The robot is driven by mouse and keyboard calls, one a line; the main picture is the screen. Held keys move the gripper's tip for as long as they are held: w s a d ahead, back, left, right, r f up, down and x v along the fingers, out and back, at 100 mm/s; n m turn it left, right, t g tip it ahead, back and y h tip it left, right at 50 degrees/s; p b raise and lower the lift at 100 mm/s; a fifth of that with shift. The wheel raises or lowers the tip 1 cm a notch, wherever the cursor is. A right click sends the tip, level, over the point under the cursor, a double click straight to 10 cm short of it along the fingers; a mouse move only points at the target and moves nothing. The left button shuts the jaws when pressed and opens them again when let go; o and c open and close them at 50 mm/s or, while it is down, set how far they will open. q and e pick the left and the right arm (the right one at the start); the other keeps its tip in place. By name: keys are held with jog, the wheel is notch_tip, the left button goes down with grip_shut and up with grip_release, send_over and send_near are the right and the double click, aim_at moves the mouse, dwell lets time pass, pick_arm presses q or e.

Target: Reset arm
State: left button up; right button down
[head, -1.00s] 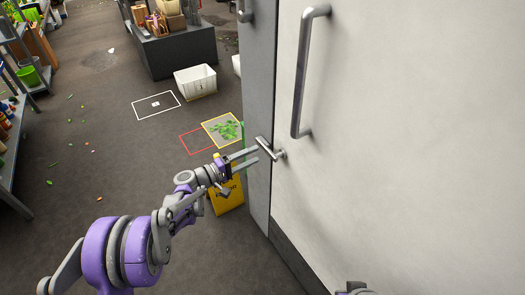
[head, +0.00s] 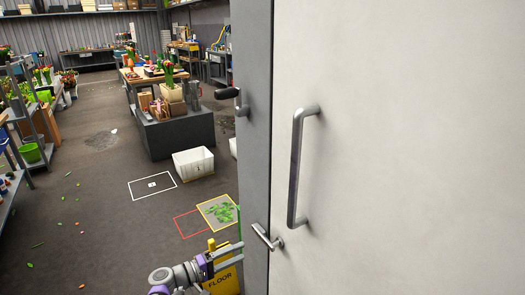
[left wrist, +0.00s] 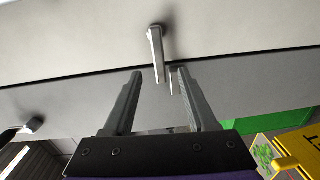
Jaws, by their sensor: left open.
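My left gripper (head: 242,252) is at the bottom of the head view, low and left of the door's lever handle (head: 268,238). It is open, with nothing between its fingers that I can make out as held. In the left wrist view, both fingers of my left gripper (left wrist: 160,74) are spread and point towards the lever handle (left wrist: 156,52), which shows between and beyond their tips. I cannot tell whether they touch. Most of the left arm is below the head view. My right gripper is not in view.
A large pale door (head: 400,150) with a long vertical pull handle (head: 296,165) fills the right side. A yellow floor sign (head: 222,282) stands just behind my gripper.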

pick_arm(q)
jog(key=s+d+r+m+g+y, duration=0.1)
jog(key=s+d+m+g+y, duration=0.15)
jog(key=s, duration=0.55)
jog(key=s+a+f+m+g+y, duration=0.1)
jog(key=s+a+f+y, duration=0.2)
jog(key=s, duration=0.6)
jog(key=s+a+m+g+y, duration=0.1)
jog(key=s+a+m+y, duration=0.3)
jog(key=s, duration=0.6)
jog(key=s+a+f+n+g+y, duration=0.15)
jog(key=s+y, duration=0.25)
jog(key=s, duration=0.5)
notch_tip(320, 180, up, 18)
jog(key=w+t+p, duration=0.1)
jog(key=p, duration=1.5)
jog(key=shift+w+a+m+y, duration=0.2)
jog(key=shift+a+m+y, duration=0.15)
jog(key=shift+a+m, duration=0.1)
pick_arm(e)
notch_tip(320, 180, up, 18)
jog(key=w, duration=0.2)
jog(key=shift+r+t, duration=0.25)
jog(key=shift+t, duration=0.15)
pick_arm(q)
jog(key=shift+s, duration=0.1)
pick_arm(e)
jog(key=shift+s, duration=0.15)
